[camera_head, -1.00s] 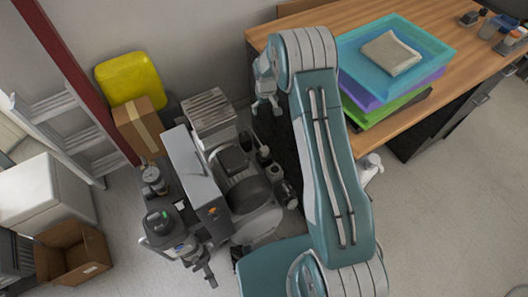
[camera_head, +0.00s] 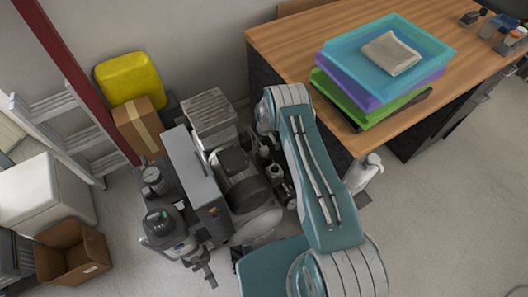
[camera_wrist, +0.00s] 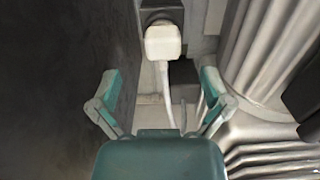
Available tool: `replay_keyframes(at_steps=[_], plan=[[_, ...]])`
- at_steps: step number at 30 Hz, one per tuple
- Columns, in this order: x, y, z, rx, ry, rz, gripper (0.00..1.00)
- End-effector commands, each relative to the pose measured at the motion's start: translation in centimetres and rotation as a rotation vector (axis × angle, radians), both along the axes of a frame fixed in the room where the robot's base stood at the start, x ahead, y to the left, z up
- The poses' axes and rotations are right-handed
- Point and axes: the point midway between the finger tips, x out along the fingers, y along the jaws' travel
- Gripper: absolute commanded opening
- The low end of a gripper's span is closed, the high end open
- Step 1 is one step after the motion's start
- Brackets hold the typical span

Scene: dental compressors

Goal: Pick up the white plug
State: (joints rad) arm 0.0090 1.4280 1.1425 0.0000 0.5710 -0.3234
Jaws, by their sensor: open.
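In the wrist view the white plug (camera_wrist: 162,42) sits at the top middle against a dark socket block (camera_wrist: 161,13). A white cord (camera_wrist: 167,90) hangs down from it. My gripper (camera_wrist: 162,85) is open, with one teal finger on the left and one on the right. The plug shows beyond the fingertips, roughly centred between them, and nothing is held. In the head view my arm hides the gripper and the plug.
A dark flat side (camera_wrist: 65,80) stands close on the left in the wrist view, and a ribbed grey compressor part (camera_wrist: 275,50) close on the right. In the head view the compressor (camera_head: 240,185) is left of my arm and a desk (camera_head: 290,45) with stacked trays (camera_head: 375,60) is right.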

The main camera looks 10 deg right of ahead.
Motion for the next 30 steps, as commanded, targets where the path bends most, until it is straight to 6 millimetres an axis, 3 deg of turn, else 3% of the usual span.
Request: replay_keyframes(at_steps=[16,26,29,30], plan=[[0.4,0.5,-5.6,0.000,-0.001,-0.001,0.99],[0.4,0.5,-6.1,0.000,-0.001,0.000,0.99],[0.4,0.5,-6.1,0.000,-0.001,0.000,0.58],[0.4,0.5,-6.1,0.000,-0.001,0.000,0.41]])
